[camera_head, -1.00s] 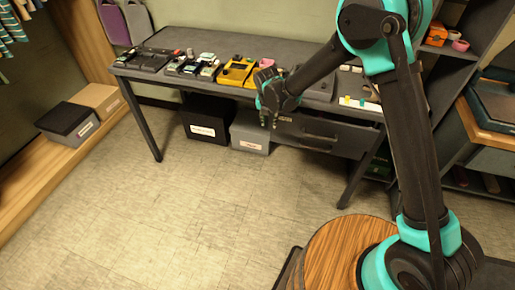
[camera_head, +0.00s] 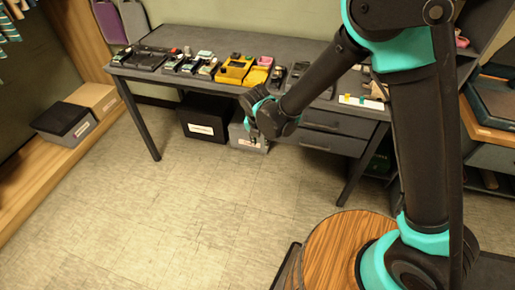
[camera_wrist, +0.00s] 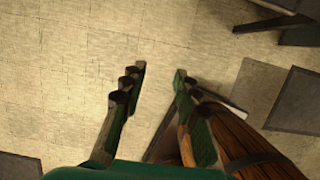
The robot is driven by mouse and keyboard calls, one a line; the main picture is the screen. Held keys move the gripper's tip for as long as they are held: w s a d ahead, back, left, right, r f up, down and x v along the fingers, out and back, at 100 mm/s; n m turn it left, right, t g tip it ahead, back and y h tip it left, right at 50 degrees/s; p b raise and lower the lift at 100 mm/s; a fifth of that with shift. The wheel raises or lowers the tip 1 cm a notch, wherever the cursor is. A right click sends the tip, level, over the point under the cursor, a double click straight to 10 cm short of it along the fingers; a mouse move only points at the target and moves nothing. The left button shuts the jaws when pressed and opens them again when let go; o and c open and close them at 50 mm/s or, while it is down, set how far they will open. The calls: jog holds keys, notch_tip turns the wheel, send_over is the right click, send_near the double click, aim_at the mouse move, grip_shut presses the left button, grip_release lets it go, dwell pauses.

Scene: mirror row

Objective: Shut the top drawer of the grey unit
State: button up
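The grey unit is a dark grey desk (camera_head: 290,47) with two drawer fronts under its right side. The top drawer (camera_head: 345,123) looks flush or nearly flush with the desk, above the lower drawer (camera_head: 335,144). My arm hides part of the left end of the fronts. My gripper (camera_head: 254,137) hangs in front of the desk, left of the drawers and apart from them, pointing down. In the wrist view my gripper (camera_wrist: 160,72) has its fingers apart with nothing between them, over the floor.
A black box (camera_head: 203,120) and a grey box (camera_head: 240,133) stand under the desk. Yellow trays (camera_head: 235,69) and small items cover its top. A round wooden top (camera_head: 335,250) is close to my base. The floor in front of the desk is clear.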

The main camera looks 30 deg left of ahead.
jog(key=shift+s+d, duration=0.25)
jog(key=shift+s, duration=0.7)
jog(key=shift+s+d, duration=0.2)
jog(key=shift+s, duration=0.75)
jog(key=w+d+r+m, duration=0.35)
jog(key=d+m, duration=0.25)
jog(key=d, duration=0.3)
jog(key=w+d+r+m, duration=0.3)
jog(key=w+d+m, duration=0.25)
jog(key=d, duration=0.35)
jog(key=w+d+r+m, duration=0.35)
jog(key=d+m, duration=0.35)
jog(key=d, duration=0.3)
jog(key=s+d+m, duration=0.4)
jog(key=d+m, duration=0.6)
jog(key=d, duration=0.1)
jog(key=s+d+m+t, duration=0.1)
jog(key=s+d+m, duration=0.3)
jog(key=d+m, duration=0.6)
jog(key=shift+d+r+h, duration=0.2)
jog(key=shift+d+h, duration=0.1)
jog(key=shift+d, duration=0.7)
